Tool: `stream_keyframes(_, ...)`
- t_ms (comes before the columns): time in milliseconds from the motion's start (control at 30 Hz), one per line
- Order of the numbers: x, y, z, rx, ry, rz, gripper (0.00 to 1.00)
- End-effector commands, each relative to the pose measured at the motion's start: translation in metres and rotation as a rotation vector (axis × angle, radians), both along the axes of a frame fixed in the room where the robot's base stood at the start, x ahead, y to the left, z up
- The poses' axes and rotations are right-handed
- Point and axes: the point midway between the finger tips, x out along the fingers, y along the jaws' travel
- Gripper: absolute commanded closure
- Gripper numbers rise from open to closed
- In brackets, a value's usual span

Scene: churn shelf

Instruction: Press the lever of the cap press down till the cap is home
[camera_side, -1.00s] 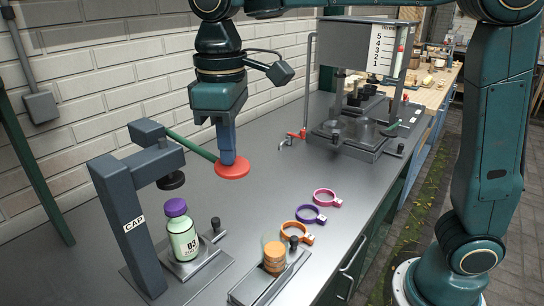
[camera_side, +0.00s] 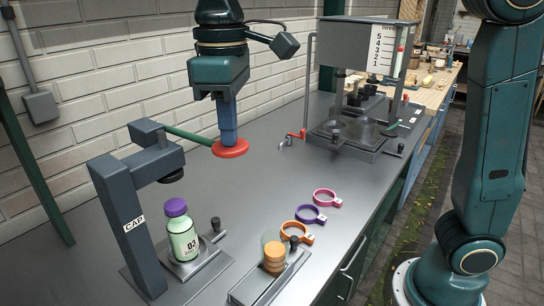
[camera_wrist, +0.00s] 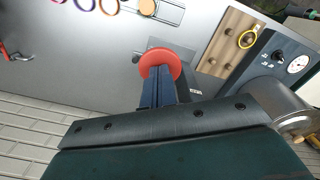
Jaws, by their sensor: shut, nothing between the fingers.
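The cap press (camera_side: 133,215), a dark grey frame marked CAP, stands at the front left. Its green lever (camera_side: 190,135) slopes down slightly to a red disc (camera_side: 231,150) at its end. The dark ram pad (camera_side: 172,176) hangs under the press arm, with a gap above the purple cap (camera_side: 176,207). The cap sits on the bottle (camera_side: 182,238); I cannot tell how fully it is seated. My gripper (camera_side: 229,138) is shut and empty, its blue fingertips pointing down at the disc, touching or just above it. The red disc (camera_wrist: 160,64) also shows at the fingertips in the wrist view.
A stand with an orange-filled jar (camera_side: 274,258) is at the front. Pink (camera_side: 327,198), purple (camera_side: 311,215) and orange (camera_side: 297,232) rings lie to the right. A filling machine (camera_side: 362,45) stands at the back. The bench middle is clear.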

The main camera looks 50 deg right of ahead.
Motion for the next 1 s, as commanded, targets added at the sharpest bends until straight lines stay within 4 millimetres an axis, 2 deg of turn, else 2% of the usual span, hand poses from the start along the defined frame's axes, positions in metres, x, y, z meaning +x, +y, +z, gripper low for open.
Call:
stream_keyframes(567, -0.001, 0.000, 0.007, 0.000, 0.000, 0.000, 1.00)
stream_keyframes(1000, 0.000, 0.000, 0.036, 0.001, -0.001, 0.000, 1.00)
